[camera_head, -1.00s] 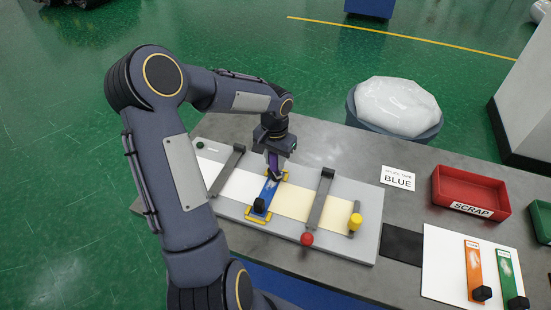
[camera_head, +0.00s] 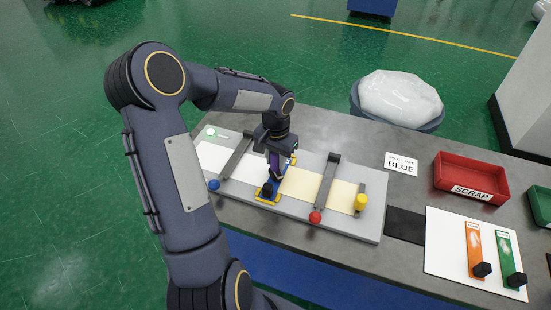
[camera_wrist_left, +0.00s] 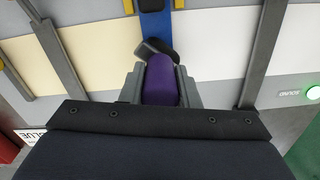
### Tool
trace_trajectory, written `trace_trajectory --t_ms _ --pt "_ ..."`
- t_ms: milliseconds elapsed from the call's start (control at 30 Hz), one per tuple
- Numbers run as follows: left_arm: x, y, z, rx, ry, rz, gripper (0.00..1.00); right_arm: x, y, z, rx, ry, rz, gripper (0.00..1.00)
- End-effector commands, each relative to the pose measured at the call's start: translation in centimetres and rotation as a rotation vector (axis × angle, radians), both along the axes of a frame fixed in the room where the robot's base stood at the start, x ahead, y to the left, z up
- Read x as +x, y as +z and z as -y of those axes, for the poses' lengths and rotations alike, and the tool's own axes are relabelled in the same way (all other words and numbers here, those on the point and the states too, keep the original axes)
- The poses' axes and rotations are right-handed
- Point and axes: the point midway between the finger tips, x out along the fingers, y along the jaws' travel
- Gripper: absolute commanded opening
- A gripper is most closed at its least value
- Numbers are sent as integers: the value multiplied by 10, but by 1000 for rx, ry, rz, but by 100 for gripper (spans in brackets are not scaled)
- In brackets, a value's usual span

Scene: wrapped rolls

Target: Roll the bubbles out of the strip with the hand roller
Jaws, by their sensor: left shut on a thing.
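A narrow blue strip (camera_head: 264,188) lies across the seam between a white web and a cream web on the grey splice board (camera_head: 330,228). It has a dark tab at its near end and yellow pieces beside it. My left gripper (camera_head: 275,160) is shut on the purple handle of the hand roller (camera_wrist_left: 162,80), above the strip. In the left wrist view the dark roller end lies over the blue strip (camera_wrist_left: 157,27); whether it presses on it is hard to tell. Much of the strip is hidden by the gripper. My right gripper is not in view.
Grey clamp bars with a blue knob (camera_head: 213,184) and a red knob (camera_head: 315,217) flank the strip. A yellow knob (camera_head: 361,202), red scrap tray (camera_head: 470,172) and white card with orange and green strips lie right. A green lamp (camera_head: 210,132) glows back left.

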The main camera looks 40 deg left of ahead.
Motion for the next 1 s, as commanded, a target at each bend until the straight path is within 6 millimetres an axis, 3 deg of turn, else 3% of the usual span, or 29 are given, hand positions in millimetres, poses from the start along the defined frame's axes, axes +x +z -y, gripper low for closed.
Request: trace_trajectory --t_ms 100,600,1000 --pt "1 25 2 1 -2 5 6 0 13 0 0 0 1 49" --pt "3 70 6 1 -2 5 6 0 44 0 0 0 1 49" --pt "3 80 8 -1 -2 3 6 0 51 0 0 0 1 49"
